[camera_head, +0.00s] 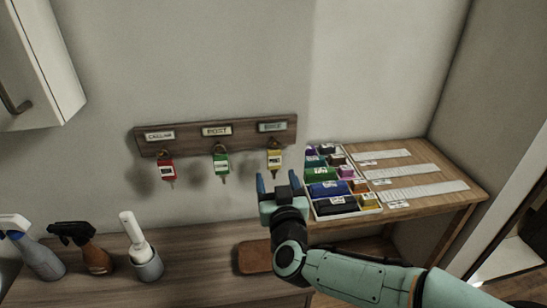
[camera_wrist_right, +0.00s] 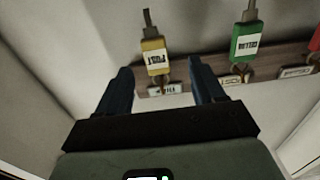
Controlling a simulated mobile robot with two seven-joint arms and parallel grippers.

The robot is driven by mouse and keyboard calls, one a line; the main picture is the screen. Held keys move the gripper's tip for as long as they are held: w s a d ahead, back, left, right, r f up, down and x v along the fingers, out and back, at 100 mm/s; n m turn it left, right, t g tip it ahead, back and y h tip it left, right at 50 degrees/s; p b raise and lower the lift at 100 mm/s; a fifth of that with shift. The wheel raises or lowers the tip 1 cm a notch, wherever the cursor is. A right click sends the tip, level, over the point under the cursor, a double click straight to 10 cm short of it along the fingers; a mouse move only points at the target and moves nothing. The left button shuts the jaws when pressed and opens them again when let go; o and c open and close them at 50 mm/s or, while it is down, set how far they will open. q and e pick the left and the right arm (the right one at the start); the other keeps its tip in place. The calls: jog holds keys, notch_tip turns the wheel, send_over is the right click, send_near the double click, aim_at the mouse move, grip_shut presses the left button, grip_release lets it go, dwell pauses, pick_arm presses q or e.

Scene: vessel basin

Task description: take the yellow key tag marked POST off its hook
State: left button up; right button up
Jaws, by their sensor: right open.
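The yellow key tag marked POST (camera_head: 275,158) hangs with its key from the right-hand hook of the wooden rack (camera_head: 203,147) on the wall. In the right wrist view the yellow tag (camera_wrist_right: 153,45) appears upside down, in line with the gap between my fingers. My right gripper (camera_head: 278,181) is open and empty, just below the tag in the head view. Its blue fingers (camera_wrist_right: 160,70) show on both sides of the gap in the wrist view. I cannot tell how far the tag is from the fingertips. My left gripper is not in view.
A green tag (camera_head: 221,161) hangs from the middle hook, under the POST label (camera_head: 217,130), and a red tag (camera_head: 167,169) from the left hook. A white divided tray (camera_head: 371,211) of coloured items stands right of my gripper. Two spray bottles (camera_head: 37,252) (camera_head: 93,254) stand lower left.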

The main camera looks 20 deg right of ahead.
aim_at(275, 164)
jog(key=shift+x, duration=1.25)
jog(key=shift+w+d, duration=0.3)
jog(key=shift+w, duration=0.15)
jog(key=x, duration=0.2)
jog(key=p+x, duration=0.1)
jog(key=shift+w+d, duration=0.3)
jog(key=shift+w+f, duration=0.15)
jog(key=shift+w, duration=0.25)
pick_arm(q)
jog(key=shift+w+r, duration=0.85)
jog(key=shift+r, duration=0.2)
pick_arm(e)
jog(key=shift+s, duration=0.1)
jog(key=shift+s, duration=0.1)
jog(key=shift+c, duration=0.3)
jog(key=c, duration=1)
